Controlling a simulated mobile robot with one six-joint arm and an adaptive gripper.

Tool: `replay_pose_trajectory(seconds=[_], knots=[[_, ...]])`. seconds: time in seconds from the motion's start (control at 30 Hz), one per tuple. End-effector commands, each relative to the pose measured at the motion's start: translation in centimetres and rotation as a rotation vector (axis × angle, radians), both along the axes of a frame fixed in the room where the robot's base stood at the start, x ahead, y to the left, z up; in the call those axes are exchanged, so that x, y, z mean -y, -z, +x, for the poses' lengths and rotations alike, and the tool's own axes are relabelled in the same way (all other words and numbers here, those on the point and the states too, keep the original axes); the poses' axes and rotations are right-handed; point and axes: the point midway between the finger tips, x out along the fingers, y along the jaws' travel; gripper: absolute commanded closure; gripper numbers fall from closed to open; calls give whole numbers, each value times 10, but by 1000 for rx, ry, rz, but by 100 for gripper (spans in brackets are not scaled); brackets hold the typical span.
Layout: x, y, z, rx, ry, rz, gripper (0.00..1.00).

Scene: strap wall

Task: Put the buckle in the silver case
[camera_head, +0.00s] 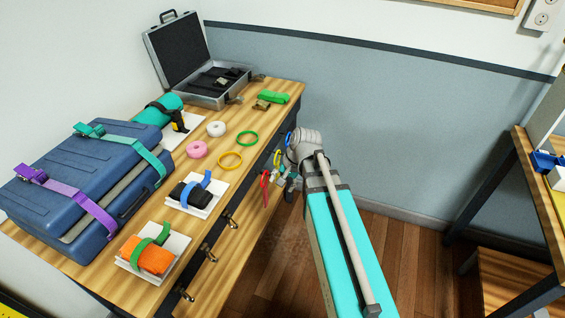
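The silver case (208,99) stands open at the back of the wooden table, its lid (176,48) raised against the wall side. Dark straps and a small tan piece lie inside it. A small brass-coloured piece (261,105), which looks like a buckle, lies on the table right of the case, beside a folded green strap (273,97). My gripper (286,184) is at the end of my teal arm, beside the table's front edge and lower than the top. It is small and partly hidden by my wrist, so its fingers and any held thing are unclear.
Blue cases (75,195) with purple and teal straps fill the table's left side. White, pink, yellow and green rings (248,139) lie mid-table. Strapped rolls on white pads (196,208) line the front. Red and yellow items (265,186) hang near my gripper.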

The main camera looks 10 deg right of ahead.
Motion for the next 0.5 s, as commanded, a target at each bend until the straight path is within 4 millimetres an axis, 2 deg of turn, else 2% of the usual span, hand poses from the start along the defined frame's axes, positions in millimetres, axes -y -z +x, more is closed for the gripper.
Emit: replay_pose_trajectory(seconds=[0.03, 0.2, 0.33, 0.5], knots=[[-3, 3, -17, 6, -87, -55, 22], [-2, 10, -51, 13, -363, -222, 22], [1, 11, -67, 7, -510, -304, 22], [2, 11, -76, -2, -600, -354, 22]])
